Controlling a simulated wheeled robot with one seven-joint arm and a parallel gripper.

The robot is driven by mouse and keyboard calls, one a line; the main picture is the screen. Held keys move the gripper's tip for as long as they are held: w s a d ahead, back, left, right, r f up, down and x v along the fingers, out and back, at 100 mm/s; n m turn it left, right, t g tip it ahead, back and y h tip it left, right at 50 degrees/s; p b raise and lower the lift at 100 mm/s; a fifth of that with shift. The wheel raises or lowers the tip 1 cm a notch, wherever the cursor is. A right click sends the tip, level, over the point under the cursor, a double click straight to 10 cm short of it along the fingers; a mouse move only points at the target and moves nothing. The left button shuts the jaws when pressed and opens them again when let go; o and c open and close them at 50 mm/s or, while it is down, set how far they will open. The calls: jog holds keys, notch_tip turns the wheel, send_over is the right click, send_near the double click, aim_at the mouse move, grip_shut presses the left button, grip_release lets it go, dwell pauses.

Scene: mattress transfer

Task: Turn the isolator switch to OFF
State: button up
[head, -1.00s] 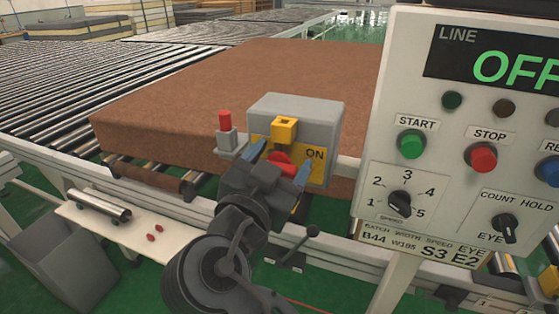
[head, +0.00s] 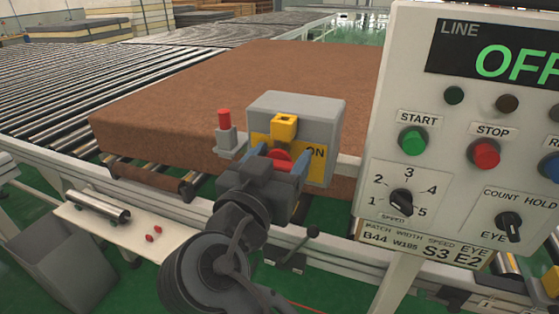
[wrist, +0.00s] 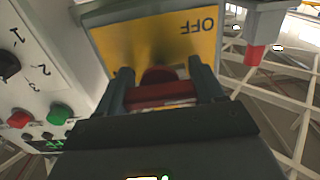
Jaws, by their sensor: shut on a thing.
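The isolator switch is a grey box (head: 310,112) with a yellow face plate and a red handle (head: 281,157). ON shows at the right of the plate in the head view. In the wrist view the yellow plate (wrist: 140,45) shows OFF, upside down, and the red handle (wrist: 160,92) lies between the fingers. My gripper (head: 279,160) is at the front of the box, shut on the red handle, with one blue-grey finger on each side. The handle's exact angle is partly hidden by my gripper. A yellow hasp-like block (head: 284,126) sits above the handle.
The control panel (head: 440,200) stands close on the right, its display reading OFF in green. A red-topped post (head: 224,120) is left of the box. A brown mattress slab (head: 200,110) lies behind on rollers. A white shelf (head: 110,228) is at lower left.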

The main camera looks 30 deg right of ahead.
jog(key=o, duration=1)
jog(key=shift+o, duration=0.2)
jog(key=b+v, duration=0.2)
jog(key=v, duration=0.5)
jog(key=shift+s+a, duration=0.25)
jog(key=shift+a, duration=0.05)
